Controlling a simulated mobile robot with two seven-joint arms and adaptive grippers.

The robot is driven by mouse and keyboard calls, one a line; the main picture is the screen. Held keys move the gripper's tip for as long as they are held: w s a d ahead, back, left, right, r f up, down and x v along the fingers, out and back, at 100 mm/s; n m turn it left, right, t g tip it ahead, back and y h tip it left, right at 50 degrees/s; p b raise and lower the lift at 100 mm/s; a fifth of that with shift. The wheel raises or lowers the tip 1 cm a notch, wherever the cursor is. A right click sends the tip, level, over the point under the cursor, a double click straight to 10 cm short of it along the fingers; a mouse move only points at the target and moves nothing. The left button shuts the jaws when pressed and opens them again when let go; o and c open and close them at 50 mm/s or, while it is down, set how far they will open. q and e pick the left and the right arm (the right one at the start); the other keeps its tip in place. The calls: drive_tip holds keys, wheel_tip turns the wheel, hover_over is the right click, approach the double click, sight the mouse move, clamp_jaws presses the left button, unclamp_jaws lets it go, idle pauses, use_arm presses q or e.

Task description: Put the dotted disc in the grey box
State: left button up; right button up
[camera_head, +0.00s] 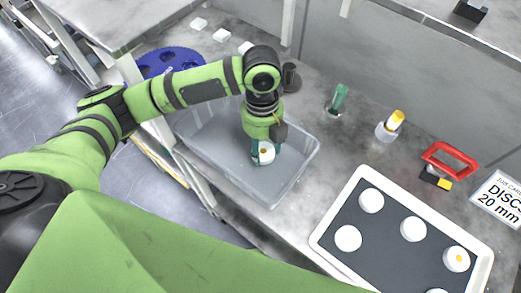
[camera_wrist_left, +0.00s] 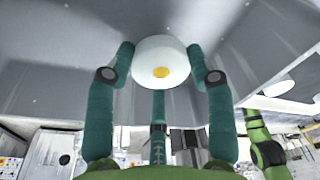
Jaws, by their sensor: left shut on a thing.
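My left gripper (camera_head: 263,155) is shut on a white disc (camera_head: 266,154) with a yellow-orange dot. The disc also shows in the left wrist view (camera_wrist_left: 160,62), between the teal fingers, with its dot facing the camera. In the head view the gripper points down over the grey box (camera_head: 297,176), an open translucent bin, toward its right half. I cannot tell whether the disc touches the floor of the box. Another white disc with a yellow dot (camera_head: 456,259) lies on the tray at the right. My right gripper is not in view.
A white-rimmed tray (camera_head: 338,200) with a dark bed holds several white discs. Behind it stand a green item (camera_head: 338,98), a yellow-topped cup (camera_head: 390,126) and a red handle (camera_head: 450,160). A blue round rack (camera_head: 170,61) is beyond the box. Bench between box and tray is clear.

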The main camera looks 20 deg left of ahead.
sight(261, 147)
use_arm(q)
drive_tip(key=shift+w+a+f, duration=0.1)
drive_tip(key=shift+a+f, duration=0.15)
drive_tip(key=shift+f, duration=0.1)
wheel_tip(261, 147, down, 3)
drive_tip(key=shift+f+p, duration=0.15)
drive_tip(key=shift+p, duration=0.2)
drive_tip(key=shift+f, duration=0.2)
drive_tip(key=o, duration=1.2)
drive_tip(key=shift+f, duration=0.15)
drive_tip(key=shift+o, duration=0.2)
